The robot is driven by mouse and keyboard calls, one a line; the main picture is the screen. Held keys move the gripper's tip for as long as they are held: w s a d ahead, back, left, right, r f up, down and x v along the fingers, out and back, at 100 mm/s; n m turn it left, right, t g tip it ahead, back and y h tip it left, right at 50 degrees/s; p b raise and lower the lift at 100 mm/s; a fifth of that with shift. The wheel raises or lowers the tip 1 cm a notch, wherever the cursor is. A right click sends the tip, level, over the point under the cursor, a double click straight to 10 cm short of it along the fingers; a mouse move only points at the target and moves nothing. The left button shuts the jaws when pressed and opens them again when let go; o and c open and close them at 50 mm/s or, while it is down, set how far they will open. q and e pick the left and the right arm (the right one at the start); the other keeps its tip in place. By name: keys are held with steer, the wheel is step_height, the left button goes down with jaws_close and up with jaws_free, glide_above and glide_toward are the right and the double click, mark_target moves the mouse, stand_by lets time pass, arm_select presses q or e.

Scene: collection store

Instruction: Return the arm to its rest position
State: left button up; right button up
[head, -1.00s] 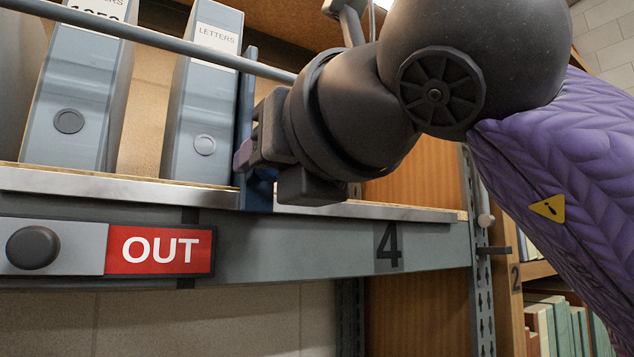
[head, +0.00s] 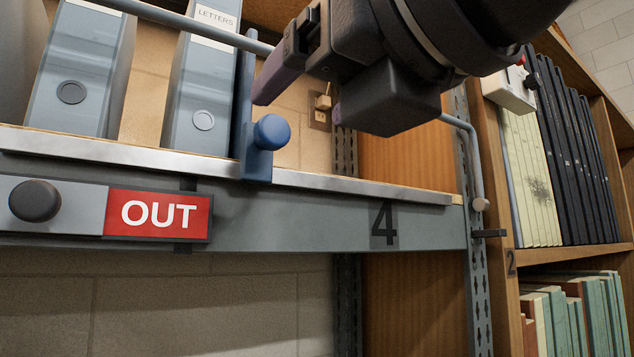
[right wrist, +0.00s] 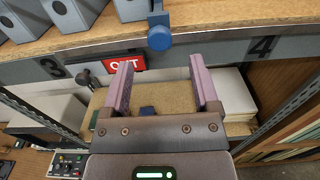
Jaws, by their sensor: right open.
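My right gripper (head: 300,103) is in the upper middle of the head view, above the shelf edge and right of the blue divider. Its two mauve fingers stand apart with nothing between them. In the right wrist view the open, empty fingers (right wrist: 160,80) reach toward the shelf front. The blue divider with a round knob (head: 271,132) stands upright at the right side of a grey binder; its knob also shows in the right wrist view (right wrist: 159,38). The gripper looks apart from it. My left gripper is not in view.
Grey binders (head: 204,90) stand on the shelf (head: 340,188). A grey rail (head: 180,22) crosses in front of them. The shelf front carries a red OUT sign (head: 160,214) with a dark knob (head: 35,201). A wooden bookcase (head: 570,254) with books stands at the right.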

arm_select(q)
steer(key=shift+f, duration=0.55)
arm_select(e)
steer(key=v, duration=0.3)
